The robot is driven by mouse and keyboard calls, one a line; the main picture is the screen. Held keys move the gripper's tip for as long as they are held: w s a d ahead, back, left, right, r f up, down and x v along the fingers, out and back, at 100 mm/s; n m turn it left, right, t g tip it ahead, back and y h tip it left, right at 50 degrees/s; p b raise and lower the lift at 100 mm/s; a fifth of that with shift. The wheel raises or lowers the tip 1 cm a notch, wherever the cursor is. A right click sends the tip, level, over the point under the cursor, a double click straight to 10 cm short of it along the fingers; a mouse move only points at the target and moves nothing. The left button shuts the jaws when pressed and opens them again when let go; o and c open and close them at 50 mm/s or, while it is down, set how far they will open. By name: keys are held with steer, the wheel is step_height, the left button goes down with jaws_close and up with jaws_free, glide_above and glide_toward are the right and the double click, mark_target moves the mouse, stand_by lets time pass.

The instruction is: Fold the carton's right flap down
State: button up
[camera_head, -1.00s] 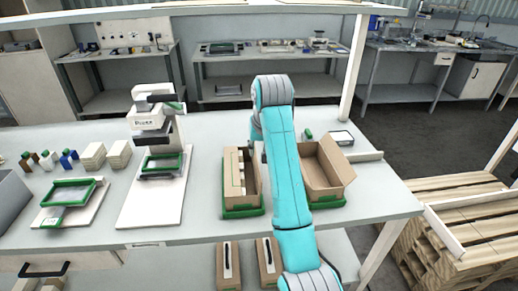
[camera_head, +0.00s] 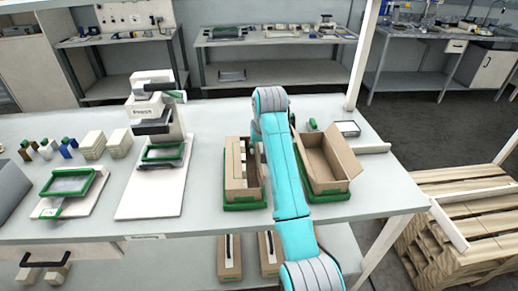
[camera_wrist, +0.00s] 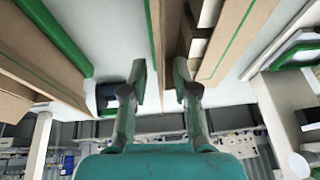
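In the head view a brown carton (camera_head: 231,184) with pale contents stands in a green tray on the bench, left of my teal arm. My arm covers part of its right side. In the wrist view, a carton wall with a green stripe (camera_wrist: 233,38) is at the right. A narrow brown panel (camera_wrist: 157,35) runs beside the pale contents, and its lower end lies between my fingers in the picture. My gripper (camera_wrist: 162,80) has its two fingers apart; I cannot tell if either touches the panel. The gripper is hidden behind my arm in the head view.
A second open carton (camera_head: 343,160) in a green tray stands right of my arm, its flap raised. A white stand (camera_head: 155,195) with a press-like device is at the left. Wooden pallets (camera_head: 455,235) are off the bench's right end. Bare bench lies between stand and left carton.

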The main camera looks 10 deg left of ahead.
steer(key=shift+w+a+f, duration=0.1)
steer(key=shift+w+f, duration=0.05)
steer(key=shift+f, duration=0.3)
jaws_close()
